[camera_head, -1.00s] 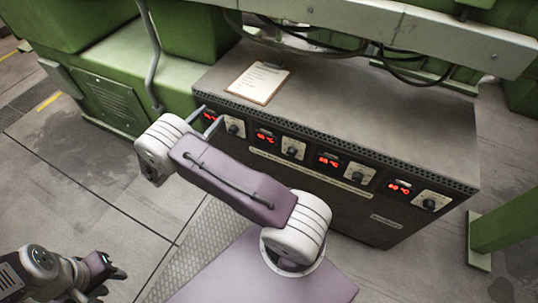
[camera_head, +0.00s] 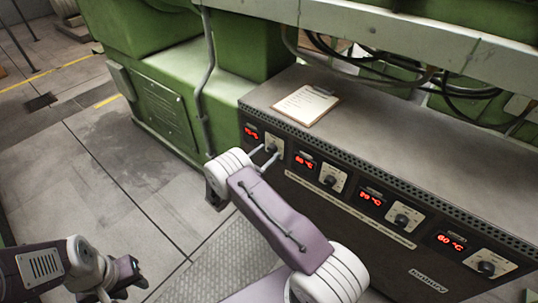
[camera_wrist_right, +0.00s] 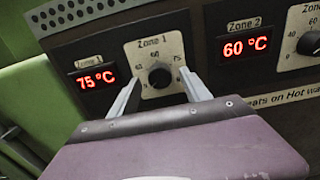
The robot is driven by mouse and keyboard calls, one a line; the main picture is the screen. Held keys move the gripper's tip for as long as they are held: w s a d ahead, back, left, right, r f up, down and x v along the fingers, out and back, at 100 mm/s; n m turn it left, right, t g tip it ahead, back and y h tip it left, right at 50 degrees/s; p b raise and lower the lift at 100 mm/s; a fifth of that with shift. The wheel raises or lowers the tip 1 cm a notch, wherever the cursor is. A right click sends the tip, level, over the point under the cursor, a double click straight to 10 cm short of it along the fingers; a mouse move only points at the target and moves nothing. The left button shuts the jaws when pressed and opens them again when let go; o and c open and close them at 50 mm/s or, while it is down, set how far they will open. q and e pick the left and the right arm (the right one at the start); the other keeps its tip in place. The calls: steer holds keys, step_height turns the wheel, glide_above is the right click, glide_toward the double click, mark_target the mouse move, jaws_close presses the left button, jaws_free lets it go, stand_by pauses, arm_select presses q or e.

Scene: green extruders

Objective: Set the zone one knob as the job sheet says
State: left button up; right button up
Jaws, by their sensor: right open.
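The zone one knob (camera_wrist_right: 160,76) is a dark round knob on a pale scale plate marked "Zone 1". It also shows on the dark control box in the head view (camera_head: 272,148). The red zone one display (camera_wrist_right: 95,78) to its left reads 75 °C. My right gripper (camera_wrist_right: 160,92) is open, with one finger on each side of the knob in the wrist view; contact cannot be told. In the head view its fingertips (camera_head: 264,156) are close to the knob. The job sheet (camera_head: 306,104) lies on a clipboard on the box top, its writing too small to read. My left gripper (camera_head: 120,279) is at lower left, away from the box.
The zone two display (camera_wrist_right: 243,46) reads 60 °C. More displays and knobs, such as the zone two knob (camera_head: 330,180), run rightward along the box front. Cables (camera_head: 360,58) hang behind the box. A green machine (camera_head: 160,100) stands to the left. The floor at left is clear.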

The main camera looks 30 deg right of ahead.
steer(key=shift+w+d, duration=0.25)
steer(key=shift+d, duration=0.35)
jaws_close()
